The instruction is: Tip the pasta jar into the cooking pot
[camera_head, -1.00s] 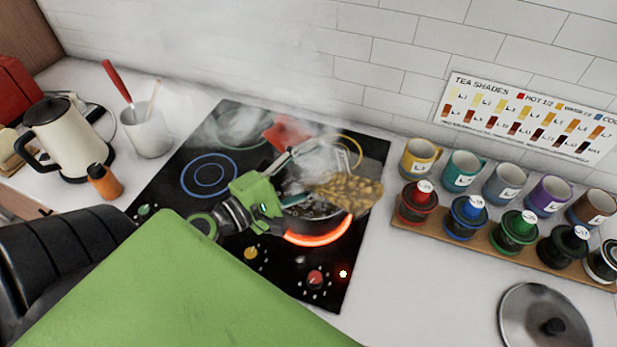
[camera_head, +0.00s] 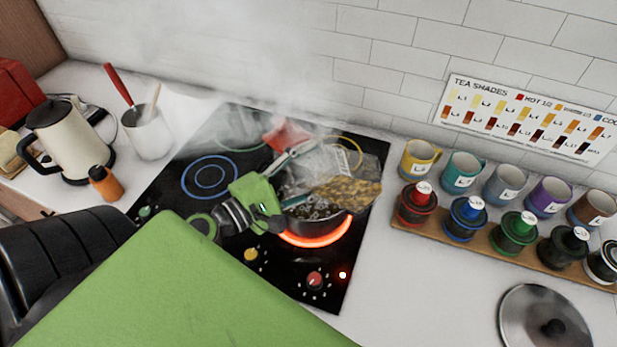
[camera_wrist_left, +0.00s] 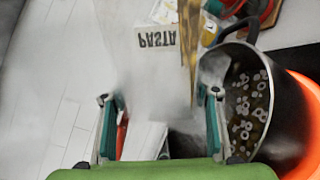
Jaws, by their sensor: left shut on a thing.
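The clear pasta jar (camera_head: 335,165) is tipped on its side above the cooking pot, with yellow pasta (camera_head: 352,190) toward its right end. My left gripper (camera_head: 303,173) is shut on the jar and holds it up. In the left wrist view the jar (camera_wrist_left: 157,38) shows its PASTA lettering between the gripper's fingers (camera_wrist_left: 160,97). The dark cooking pot (camera_head: 330,225) stands on a glowing burner, partly hidden by jar and gripper. Pasta rings lie in the pot (camera_wrist_left: 290,125) in the left wrist view. My right gripper is not in view.
The burner (camera_head: 318,238) glows red on the black cooktop (camera_head: 190,210). A red object (camera_head: 287,135) is behind the jar. A pot lid (camera_head: 525,310) lies front right. Steam rises at the back.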

